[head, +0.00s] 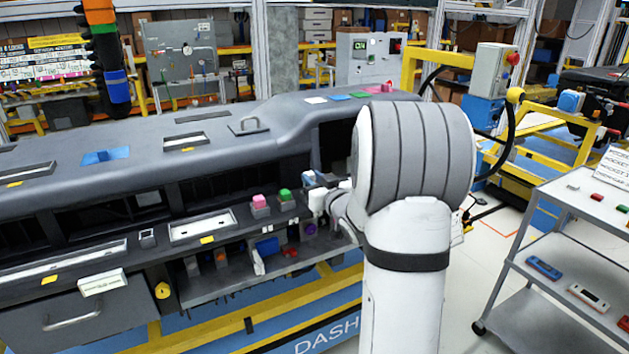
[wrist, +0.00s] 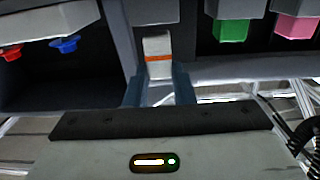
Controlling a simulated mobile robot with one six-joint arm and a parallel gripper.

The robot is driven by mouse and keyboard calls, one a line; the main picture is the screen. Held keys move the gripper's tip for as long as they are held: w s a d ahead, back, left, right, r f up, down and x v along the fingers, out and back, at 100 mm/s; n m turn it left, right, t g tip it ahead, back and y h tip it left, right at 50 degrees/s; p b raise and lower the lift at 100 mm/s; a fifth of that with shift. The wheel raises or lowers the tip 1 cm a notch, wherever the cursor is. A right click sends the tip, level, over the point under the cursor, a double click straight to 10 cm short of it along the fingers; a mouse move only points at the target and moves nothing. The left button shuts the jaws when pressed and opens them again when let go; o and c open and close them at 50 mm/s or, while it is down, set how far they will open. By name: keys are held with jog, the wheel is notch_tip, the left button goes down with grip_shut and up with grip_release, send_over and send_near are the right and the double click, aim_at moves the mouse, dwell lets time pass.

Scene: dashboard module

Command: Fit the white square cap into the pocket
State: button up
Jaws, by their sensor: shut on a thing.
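In the wrist view my gripper (wrist: 158,82) has its two blue-grey fingers closed on a small pale white block with an orange band, which I take to be the white square cap (wrist: 157,46). The block stands against the dark dashboard face. I cannot tell which pocket it faces, or whether it touches one. In the head view the gripper (head: 316,200) is at the dashboard front, right of the green cap, partly behind my arm; the held cap is not clear there. A green cap (head: 285,194) and a pink cap (head: 259,200) sit on grey square blocks.
The green block (wrist: 232,30) and pink block (wrist: 294,27) lie right of the fingers in the wrist view; red (wrist: 11,53) and blue (wrist: 65,45) knobs lie left. Below the dashboard (head: 190,140) a shelf (head: 235,280) holds small parts. A grey cart (head: 560,215) stands right.

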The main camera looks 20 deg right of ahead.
jog(key=shift+f+b, duration=1.45)
jog(key=shift+b, duration=0.15)
jog(key=o, duration=1)
jog(key=shift+o, duration=0.2)
jog(key=s, duration=0.7)
jog(key=shift+s+d+b, duration=0.15)
jog(key=shift+s+b, duration=0.2)
jog(key=shift+s, duration=0.05)
jog(key=s+a+f+g+p, duration=0.1)
jog(key=s+a+g+p, duration=0.1)
jog(key=s+a+g, duration=0.5)
jog(key=s+a+f+g+p, duration=0.1)
jog(key=s+a+g+p, duration=0.2)
jog(key=s+a+g, duration=0.5)
jog(key=s+a, duration=0.3)
jog(key=s, duration=0.6)
jog(key=shift+s+a+h, duration=0.3)
jog(key=shift+s+a, duration=0.05)
jog(key=shift+a, duration=0.05)
